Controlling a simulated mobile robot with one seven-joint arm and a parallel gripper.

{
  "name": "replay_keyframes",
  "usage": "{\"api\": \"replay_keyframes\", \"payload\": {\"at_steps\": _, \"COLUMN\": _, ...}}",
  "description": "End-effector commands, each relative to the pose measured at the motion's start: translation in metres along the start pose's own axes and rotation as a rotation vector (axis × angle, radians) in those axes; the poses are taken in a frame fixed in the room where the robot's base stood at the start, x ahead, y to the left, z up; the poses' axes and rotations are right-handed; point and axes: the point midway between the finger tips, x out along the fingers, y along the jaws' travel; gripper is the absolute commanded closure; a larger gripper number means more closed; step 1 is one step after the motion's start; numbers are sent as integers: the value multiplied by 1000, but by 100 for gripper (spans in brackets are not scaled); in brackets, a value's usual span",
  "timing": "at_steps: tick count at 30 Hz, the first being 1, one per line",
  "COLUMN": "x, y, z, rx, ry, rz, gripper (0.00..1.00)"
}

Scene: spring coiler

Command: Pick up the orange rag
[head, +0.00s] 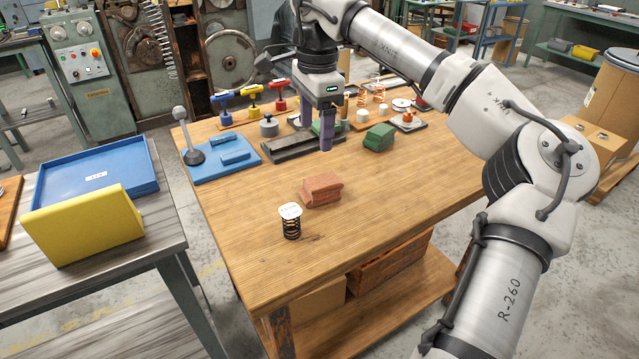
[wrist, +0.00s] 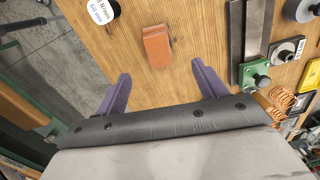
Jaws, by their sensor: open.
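The orange rag (head: 321,190) is a folded, brick-like bundle lying on the wooden workbench (head: 380,225), just behind a black spring. In the wrist view the rag (wrist: 157,46) lies beyond my fingertips, roughly midway between their lines and apart from both. My gripper (wrist: 161,78) has two purple fingers spread wide with nothing between them.
A black spring with a white tag (head: 291,222) stands close in front of the rag. A green folded cloth (head: 379,137), a dark metal block (head: 290,147) and a blue plate with a lever (head: 225,155) stand farther back. The bench's right front is clear.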

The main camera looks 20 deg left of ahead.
Motion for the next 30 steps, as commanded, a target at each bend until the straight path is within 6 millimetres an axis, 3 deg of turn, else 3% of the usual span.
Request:
{"api": "replay_keyframes", "payload": {"at_steps": 4, "x": 13, "y": 4, "z": -11, "rx": 11, "ry": 28, "rz": 14, "gripper": 29}}
{"api": "replay_keyframes", "payload": {"at_steps": 12, "x": 65, "y": 4, "z": -11, "rx": 10, "ry": 23, "rz": 12, "gripper": 29}}
{"api": "replay_keyframes", "payload": {"at_steps": 23, "x": 92, "y": 5, "z": -11, "rx": 10, "ry": 22, "rz": 11, "gripper": 29}}
{"api": "replay_keyframes", "payload": {"at_steps": 30, "x": 126, "y": 8, "z": -11, "rx": 9, "ry": 21, "rz": 11, "gripper": 29}}
